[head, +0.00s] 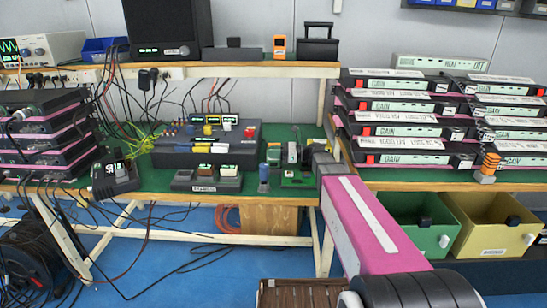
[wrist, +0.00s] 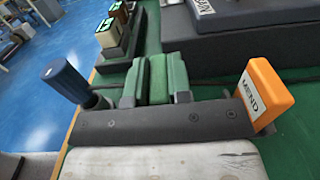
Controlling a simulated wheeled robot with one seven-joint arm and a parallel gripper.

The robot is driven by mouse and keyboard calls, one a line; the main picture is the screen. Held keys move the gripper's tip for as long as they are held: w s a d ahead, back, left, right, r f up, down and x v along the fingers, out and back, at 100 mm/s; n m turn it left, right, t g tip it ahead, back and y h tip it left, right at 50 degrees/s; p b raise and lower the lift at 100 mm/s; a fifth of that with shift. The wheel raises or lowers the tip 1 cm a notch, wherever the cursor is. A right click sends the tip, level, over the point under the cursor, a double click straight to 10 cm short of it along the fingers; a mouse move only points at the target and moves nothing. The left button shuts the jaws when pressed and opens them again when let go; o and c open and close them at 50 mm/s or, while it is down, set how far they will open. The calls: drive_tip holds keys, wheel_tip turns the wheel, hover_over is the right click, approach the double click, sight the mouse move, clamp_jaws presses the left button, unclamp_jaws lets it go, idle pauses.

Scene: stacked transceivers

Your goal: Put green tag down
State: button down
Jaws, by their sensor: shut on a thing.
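The green tag (wrist: 158,76) is a small upright green block in the wrist view. My gripper (wrist: 154,82) is shut on it, with one finger on each side. The tag is over the green mat (wrist: 212,88); I cannot tell whether its foot touches the mat. An orange block marked MEND (wrist: 264,92) stands to the right of my gripper. A dark blue block (wrist: 66,82) stands to the left, near the bench edge. In the head view, my arm reaches to the bench's front right part, and the held tag is hard to make out there.
Dark holders with small display tags stand ahead in the wrist view (wrist: 118,35) and left of my gripper in the head view (head: 207,181). A large dark unit (head: 205,150) stands behind. Stacked transceivers (head: 405,125) fill the right. Green (head: 422,240) and yellow (head: 495,243) bins sit below.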

drive_tip(key=shift+f, duration=0.9)
drive_tip(key=shift+f, duration=0.1)
drive_tip(key=c, duration=1.1)
unclamp_jaws()
drive_tip(key=shift+o, duration=0.2)
drive_tip(key=shift+f, duration=0.1)
